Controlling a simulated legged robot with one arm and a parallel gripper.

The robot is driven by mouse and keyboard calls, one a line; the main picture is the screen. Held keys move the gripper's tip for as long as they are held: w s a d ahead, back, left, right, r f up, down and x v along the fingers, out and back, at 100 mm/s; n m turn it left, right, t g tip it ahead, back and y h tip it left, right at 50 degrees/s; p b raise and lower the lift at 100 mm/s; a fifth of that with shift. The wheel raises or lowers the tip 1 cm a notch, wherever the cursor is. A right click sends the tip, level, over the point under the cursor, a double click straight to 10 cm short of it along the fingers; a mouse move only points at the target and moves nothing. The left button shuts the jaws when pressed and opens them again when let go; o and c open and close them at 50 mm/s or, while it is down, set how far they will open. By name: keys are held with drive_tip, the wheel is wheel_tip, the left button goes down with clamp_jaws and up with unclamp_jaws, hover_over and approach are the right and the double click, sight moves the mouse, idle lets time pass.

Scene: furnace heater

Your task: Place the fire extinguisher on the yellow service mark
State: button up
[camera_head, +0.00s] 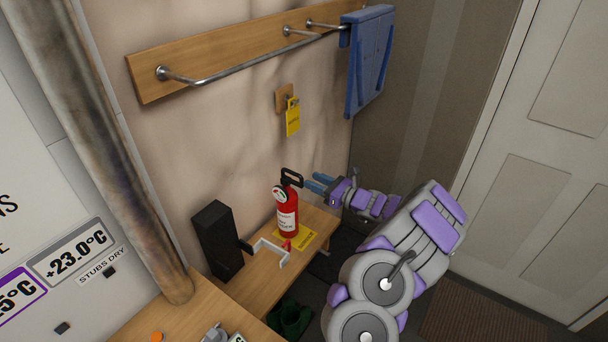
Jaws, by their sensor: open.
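The red fire extinguisher (287,216) stands upright on the wooden bench, with a black handle on top and a white label on its front. I cannot tell whether the fingertips touch the handle.
A white bracket (268,251) and a black box (216,240) stand left of the extinguisher on the bench (247,290). A yellow tag (293,117) hangs on the wall above. A door (545,150) is at right.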

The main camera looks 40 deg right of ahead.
drive_tip(key=a+r+n+g+y, duration=0.3)
drive_tip(key=a+r+n+y, duration=0.15)
drive_tip(key=a, duration=0.55)
drive_tip(key=a+r+n+g+y, duration=0.25)
drive_tip(key=a+r+n, duration=0.3)
drive_tip(key=a, duration=0.45)
drive_tip(key=s+a+r+n+g, duration=0.2)
drive_tip(key=s+a+n+g, duration=0.25)
drive_tip(key=a, duration=0.45)
drive_tip(key=s+a+r+n+g, duration=0.3)
drive_tip(key=s+a+n+g, duration=0.15)
drive_tip(key=a, duration=0.45)
drive_tip(key=s+a+f+n+g+h, duration=0.1)
drive_tip(key=s+a+n+g+h, duration=0.2)
drive_tip(key=s, duration=0.6)
drive_tip(key=s+a+f+n+g+h, duration=0.1)
drive_tip(key=s+a+n+g+h, duration=0.3)
drive_tip(key=s, duration=0.6)
drive_tip(key=s+d+f+n+t+h, duration=0.2)
drive_tip(key=s+d+n+h, duration=0.3)
drive_tip(key=s+d, duration=0.5)
drive_tip(key=s+n, duration=0.1)
drive_tip(key=s, duration=0.1)
drive_tip(key=shift+s+t+h, duration=0.3)
drive_tip(key=shift+t+h, duration=0.05)
drive_tip(key=shift+h, duration=0.05)
